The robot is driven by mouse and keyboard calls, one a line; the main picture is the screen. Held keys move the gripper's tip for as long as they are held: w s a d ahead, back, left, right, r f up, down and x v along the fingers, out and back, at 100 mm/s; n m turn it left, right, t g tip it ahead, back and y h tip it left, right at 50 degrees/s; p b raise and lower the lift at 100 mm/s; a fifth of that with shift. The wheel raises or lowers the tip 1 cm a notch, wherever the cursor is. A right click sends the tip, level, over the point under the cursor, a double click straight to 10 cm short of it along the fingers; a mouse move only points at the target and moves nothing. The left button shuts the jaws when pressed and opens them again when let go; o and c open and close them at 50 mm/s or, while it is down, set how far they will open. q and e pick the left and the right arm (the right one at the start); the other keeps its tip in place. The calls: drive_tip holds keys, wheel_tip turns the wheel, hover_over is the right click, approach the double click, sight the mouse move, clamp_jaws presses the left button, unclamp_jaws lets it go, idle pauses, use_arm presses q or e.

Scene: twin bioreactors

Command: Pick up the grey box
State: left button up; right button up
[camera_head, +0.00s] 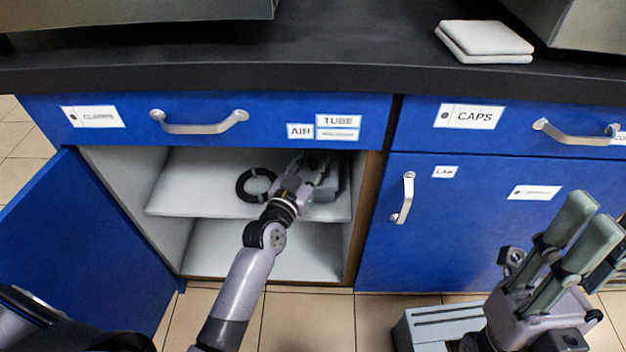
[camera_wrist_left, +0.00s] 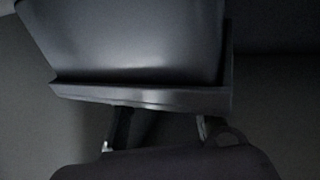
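The grey box (camera_head: 328,187) stands on the upper shelf of the open cabinet, toward the right side, partly hidden by my left gripper. My left gripper (camera_head: 312,172) reaches into the cabinet and is right at the box. In the left wrist view a large dark grey body with a ledge, likely the box (camera_wrist_left: 130,45), fills the upper middle. Two finger parts (camera_wrist_left: 162,128) show apart at its lower edge. Whether they grip it cannot be told. My right gripper (camera_head: 597,225) is outside, in front of the right cabinet, with fingers extended and empty.
A black ring of tubing (camera_head: 243,187) lies left of the box on the upper shelf (camera_head: 180,195). The blue cabinet door (camera_head: 75,250) stands open at left. Drawers (camera_head: 270,118) and the black worktop (camera_head: 300,70) are above. The lower shelf (camera_head: 300,255) looks clear.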

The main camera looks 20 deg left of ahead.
use_arm(q)
clamp_jaws()
idle(0.4)
drive_tip(key=shift+r, duration=0.1)
